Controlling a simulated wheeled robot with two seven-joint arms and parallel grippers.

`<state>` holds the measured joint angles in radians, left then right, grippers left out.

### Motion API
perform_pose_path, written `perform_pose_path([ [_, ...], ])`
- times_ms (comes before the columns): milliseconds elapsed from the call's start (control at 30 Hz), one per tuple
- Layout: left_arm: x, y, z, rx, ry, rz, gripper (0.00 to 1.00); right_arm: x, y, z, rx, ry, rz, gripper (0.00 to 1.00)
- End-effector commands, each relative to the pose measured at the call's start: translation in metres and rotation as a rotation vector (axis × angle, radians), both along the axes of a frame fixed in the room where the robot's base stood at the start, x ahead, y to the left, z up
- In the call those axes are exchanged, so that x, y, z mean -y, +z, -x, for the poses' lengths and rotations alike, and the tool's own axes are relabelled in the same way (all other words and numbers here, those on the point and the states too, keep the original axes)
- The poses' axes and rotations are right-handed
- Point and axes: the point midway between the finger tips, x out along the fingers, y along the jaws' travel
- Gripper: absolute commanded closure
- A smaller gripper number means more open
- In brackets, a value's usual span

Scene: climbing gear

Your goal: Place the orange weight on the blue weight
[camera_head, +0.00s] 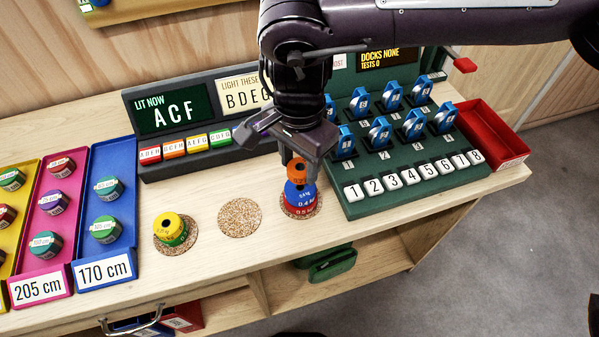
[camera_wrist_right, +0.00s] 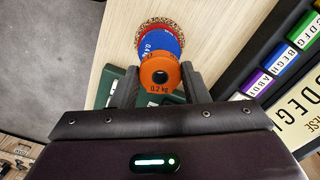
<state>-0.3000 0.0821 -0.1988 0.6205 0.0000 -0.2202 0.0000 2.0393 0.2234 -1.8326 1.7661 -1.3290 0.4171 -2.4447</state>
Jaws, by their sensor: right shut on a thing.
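The orange weight (camera_head: 298,172) is between the fingers of my right gripper (camera_head: 299,160), which is shut on it. It also shows in the right wrist view (camera_wrist_right: 160,76), marked 0.2 kg. The blue weight (camera_head: 302,197) is directly below it, on top of a red weight (camera_head: 302,211), on the right cork mat (camera_head: 318,208). The orange weight appears lined up over the blue weight; I cannot tell whether they touch. In the right wrist view the blue weight (camera_wrist_right: 154,42) shows partly behind the orange one. My left gripper is not in view.
A yellow weight (camera_head: 169,225) on a green one sits on the left cork mat (camera_head: 158,245). The middle cork mat (camera_head: 239,217) is empty. A green rack (camera_head: 400,200) with blue devices stands close right; a sign board (camera_head: 200,165) stands behind. Trays (camera_head: 105,274) lie left.

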Motion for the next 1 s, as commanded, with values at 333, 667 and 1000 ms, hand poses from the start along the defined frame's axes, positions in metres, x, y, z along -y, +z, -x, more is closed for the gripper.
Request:
perform_pose_path([
  [333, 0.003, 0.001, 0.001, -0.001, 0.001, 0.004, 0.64, 0.000, -0.038, 0.000, 0.000, 0.001, 0.000, 0.87],
  [667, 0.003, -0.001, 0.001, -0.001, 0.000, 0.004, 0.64, 0.000, -0.041, 0.000, -0.001, 0.001, 0.001, 0.55],
  [1000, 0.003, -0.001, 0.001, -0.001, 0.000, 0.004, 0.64, 0.000, -0.041, 0.000, -0.001, 0.001, 0.001, 0.37],
])
